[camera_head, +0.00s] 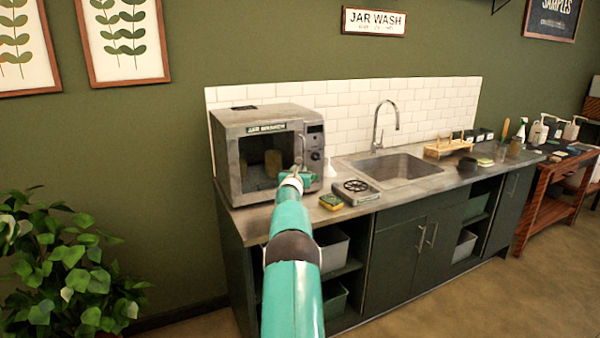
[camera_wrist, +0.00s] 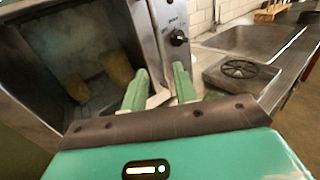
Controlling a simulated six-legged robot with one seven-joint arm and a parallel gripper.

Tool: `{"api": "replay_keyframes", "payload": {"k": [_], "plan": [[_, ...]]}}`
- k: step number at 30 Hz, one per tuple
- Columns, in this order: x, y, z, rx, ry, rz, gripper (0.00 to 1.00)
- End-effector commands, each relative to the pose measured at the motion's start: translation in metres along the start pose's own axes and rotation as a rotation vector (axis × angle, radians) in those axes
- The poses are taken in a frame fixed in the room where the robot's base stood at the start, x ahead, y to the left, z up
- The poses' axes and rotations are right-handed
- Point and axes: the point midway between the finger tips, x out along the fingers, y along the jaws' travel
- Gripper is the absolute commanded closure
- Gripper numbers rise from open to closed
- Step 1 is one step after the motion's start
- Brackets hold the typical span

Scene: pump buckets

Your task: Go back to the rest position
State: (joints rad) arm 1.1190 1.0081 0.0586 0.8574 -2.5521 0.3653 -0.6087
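My arm reaches forward over the counter, and my gripper (camera_head: 297,176) is in front of the right part of the jar washer (camera_head: 262,118). In the wrist view, the two green fingers of my gripper (camera_wrist: 160,74) are spread apart beside the washer's front edge. I see nothing held between them, and I cannot tell whether they touch the washer. The washer is a grey metal box with a control panel on its right. Two yellowish objects, one of them here (camera_wrist: 116,68), stand in its dim interior; I cannot tell whether glass covers them.
The counter holds a sponge (camera_head: 331,202), a square unit with a round grate (camera_head: 356,191), a sink (camera_head: 397,170) and a wooden rack (camera_head: 448,149). A leafy plant (camera_head: 70,265) stands at left. A wooden side table (camera_head: 553,185) is at right. Floor is free at lower right.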

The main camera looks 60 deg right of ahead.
Motion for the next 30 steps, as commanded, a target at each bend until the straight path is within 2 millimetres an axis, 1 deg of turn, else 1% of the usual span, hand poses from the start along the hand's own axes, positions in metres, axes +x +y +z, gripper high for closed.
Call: {"api": "replay_keyframes", "payload": {"k": [13,15,17,20,21,23,24,26,27,29,30], "plan": [[0.001,0.001,0.0,0.001,0.0,0.0,0.71],[-0.002,0.006,0.005,0.018,-0.001,0.002,0.71],[-0.008,0.017,0.015,0.053,-0.002,0.005,0.71],[-0.03,0.049,0.042,0.166,-0.002,0.011,0.71],[-0.043,0.064,0.055,0.228,0.002,0.013,0.71],[-0.065,0.087,0.075,0.33,0.011,0.014,0.71],[-0.081,0.102,0.086,0.401,0.022,0.013,0.71],[-0.108,0.123,0.102,0.504,0.04,0.01,0.71],[-0.126,0.135,0.113,0.573,0.054,0.007,0.71],[-0.155,0.152,0.126,0.674,0.079,-0.001,0.71],[-0.174,0.162,0.132,0.74,0.1,-0.008,0.71]]}}
